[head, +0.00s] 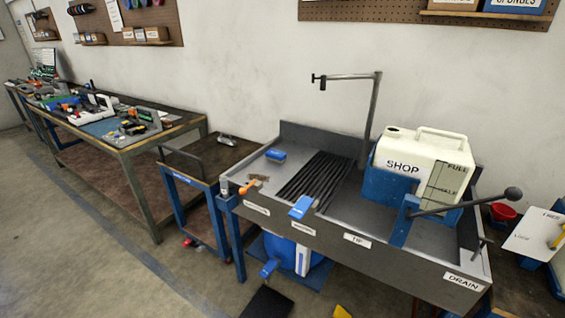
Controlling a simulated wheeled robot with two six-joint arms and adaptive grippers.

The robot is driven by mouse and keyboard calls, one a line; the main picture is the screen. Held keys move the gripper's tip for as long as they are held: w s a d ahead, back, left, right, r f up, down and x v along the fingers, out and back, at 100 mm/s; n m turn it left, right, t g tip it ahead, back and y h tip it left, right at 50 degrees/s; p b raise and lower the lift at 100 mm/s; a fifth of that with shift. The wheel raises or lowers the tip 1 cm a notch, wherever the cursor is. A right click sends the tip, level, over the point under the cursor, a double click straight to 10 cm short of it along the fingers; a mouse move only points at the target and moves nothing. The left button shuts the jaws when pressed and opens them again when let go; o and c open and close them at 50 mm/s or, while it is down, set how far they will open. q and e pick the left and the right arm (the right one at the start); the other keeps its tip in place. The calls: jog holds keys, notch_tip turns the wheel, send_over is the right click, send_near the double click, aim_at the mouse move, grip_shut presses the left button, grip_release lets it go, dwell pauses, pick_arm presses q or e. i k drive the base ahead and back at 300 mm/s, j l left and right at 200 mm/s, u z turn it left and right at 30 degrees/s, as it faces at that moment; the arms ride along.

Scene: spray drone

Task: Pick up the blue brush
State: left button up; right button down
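A small blue block-shaped item (275,155), which looks like the blue brush, lies at the back left of the grey wash station (295,133), left of the dark slatted rack. Its bristles cannot be made out at this size. Another blue piece (301,207) sits at the station's front edge; I cannot tell exactly what it is. Neither of my grippers is in view.
The dark slatted rack (315,178) fills the basin's middle. A white SHOP jug (423,164) stands in a blue cradle with a lever on the right. A tall bent pipe (372,115) rises behind. An orange-handled tool (252,186) lies front left. Floor is clear at front left.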

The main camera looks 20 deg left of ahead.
aim_at(271, 154)
jog(key=j+z, duration=0.25)
jog(key=z, duration=0.15)
jog(key=i+j+z, duration=0.1)
jog(key=j+z, duration=0.45)
jog(key=z, duration=0.25)
jog(key=j+z, duration=0.25)
jog(key=z, duration=0.15)
jog(key=k+j+z, duration=0.1)
jog(key=j, duration=0.35)
jog(key=k+j, duration=0.2)
jog(key=j, duration=0.3)
jog(key=k+j+z, duration=0.15)
jog(key=j, duration=0.3)
jog(key=k+j, duration=0.25)
jog(key=j, duration=0.2)
jog(key=k+j+z, duration=0.15)
jog(key=j, duration=0.25)
jog(key=k+j, duration=0.25)
jog(key=j, duration=0.2)
jog(key=k+j+z, duration=0.15)
jog(key=j, duration=0.25)
jog(key=k, duration=0.05)
